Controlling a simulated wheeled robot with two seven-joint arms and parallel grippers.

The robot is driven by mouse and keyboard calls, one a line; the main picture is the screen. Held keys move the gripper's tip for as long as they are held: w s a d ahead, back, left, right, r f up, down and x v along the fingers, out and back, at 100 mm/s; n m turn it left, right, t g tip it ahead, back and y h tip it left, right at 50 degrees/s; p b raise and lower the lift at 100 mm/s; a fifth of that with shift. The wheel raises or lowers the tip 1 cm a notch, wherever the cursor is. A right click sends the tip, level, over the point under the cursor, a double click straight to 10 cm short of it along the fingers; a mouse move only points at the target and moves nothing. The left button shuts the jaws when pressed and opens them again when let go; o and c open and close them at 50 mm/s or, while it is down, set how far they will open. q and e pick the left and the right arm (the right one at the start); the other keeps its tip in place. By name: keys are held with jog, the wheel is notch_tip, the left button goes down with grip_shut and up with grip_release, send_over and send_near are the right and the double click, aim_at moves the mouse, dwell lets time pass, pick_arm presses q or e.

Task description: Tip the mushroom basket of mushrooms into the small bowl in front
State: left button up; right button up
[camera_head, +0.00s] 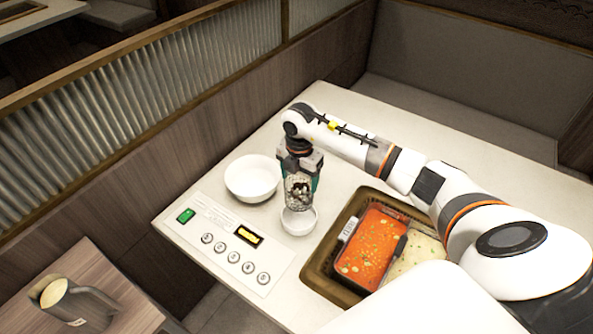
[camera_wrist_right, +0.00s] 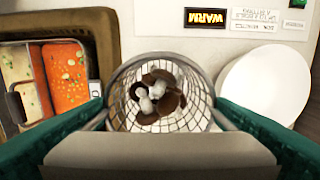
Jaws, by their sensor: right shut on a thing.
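The mushroom basket (camera_head: 298,194) is a wire mesh basket with brown and pale mushrooms inside. My right gripper (camera_head: 300,174) has green fingers and is shut on the basket. The small white bowl (camera_head: 299,223) is just in front of and below the basket in the head view, and the basket overlaps its back rim. In the right wrist view the basket (camera_wrist_right: 202,108) is between the fingers, with the mushrooms (camera_wrist_right: 158,95) still in it. The small bowl cannot be made out there. The basket's exact tilt is hard to tell. My left gripper is out of view.
A larger white bowl (camera_head: 253,180) stands left of the basket. A brown tray (camera_head: 316,264) with an orange soup pot (camera_head: 372,246) and a pale one is on the right. A panel with buttons (camera_head: 235,245) lies at the table's front left.

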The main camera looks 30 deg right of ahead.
jog(key=shift+s+f+b, duration=0.1)
jog(key=shift+f+b, duration=0.6)
jog(key=shift+f, duration=0.15)
jog(key=shift+f+b, duration=2.35)
jog(key=shift+f, duration=0.9)
